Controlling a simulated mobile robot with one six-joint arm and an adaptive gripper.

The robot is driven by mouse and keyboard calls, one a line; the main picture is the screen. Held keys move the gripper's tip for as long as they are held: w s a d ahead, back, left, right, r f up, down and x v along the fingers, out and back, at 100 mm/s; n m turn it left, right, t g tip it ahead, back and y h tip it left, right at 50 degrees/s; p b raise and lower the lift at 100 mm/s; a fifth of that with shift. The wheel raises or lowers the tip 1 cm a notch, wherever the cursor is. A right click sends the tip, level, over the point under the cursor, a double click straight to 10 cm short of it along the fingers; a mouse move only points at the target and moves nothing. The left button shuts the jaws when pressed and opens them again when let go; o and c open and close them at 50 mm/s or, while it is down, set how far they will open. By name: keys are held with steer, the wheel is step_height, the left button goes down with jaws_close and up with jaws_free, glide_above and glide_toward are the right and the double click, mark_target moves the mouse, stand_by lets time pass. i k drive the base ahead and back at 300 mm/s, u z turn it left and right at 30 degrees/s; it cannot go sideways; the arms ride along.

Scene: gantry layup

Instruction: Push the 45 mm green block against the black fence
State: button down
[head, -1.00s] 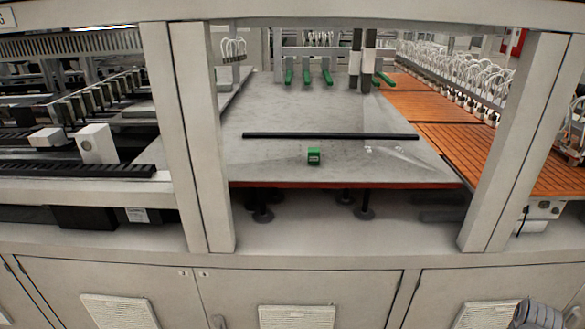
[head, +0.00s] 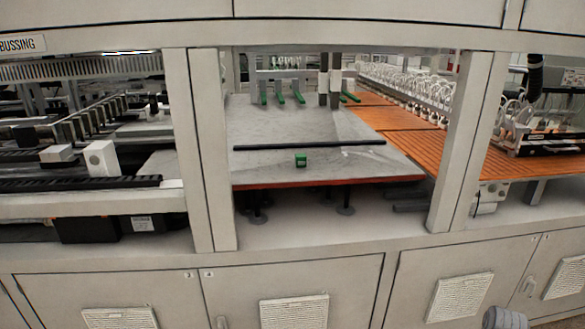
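The small green block (head: 301,161) sits on the grey table plate (head: 260,170), near its front edge. The black fence (head: 310,145) is a long thin bar lying across the plate behind the block. A small gap of bare plate shows between block and fence. My gripper cannot be made out in the head view; only a grey rounded piece, possibly part of my arm, shows at the bottom right edge.
Pale frame posts stand left (head: 205,150) and right (head: 467,140) of the opening, with a beam (head: 330,36) above. Orange slatted panels (head: 400,140) lie right of the plate. Green-tipped bars (head: 280,98) stand at its back. Cabinets (head: 310,290) fill the front below.

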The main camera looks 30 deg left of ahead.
mark_target(301, 159)
steer(key=u, duration=1.2)
steer(key=i, duration=1)
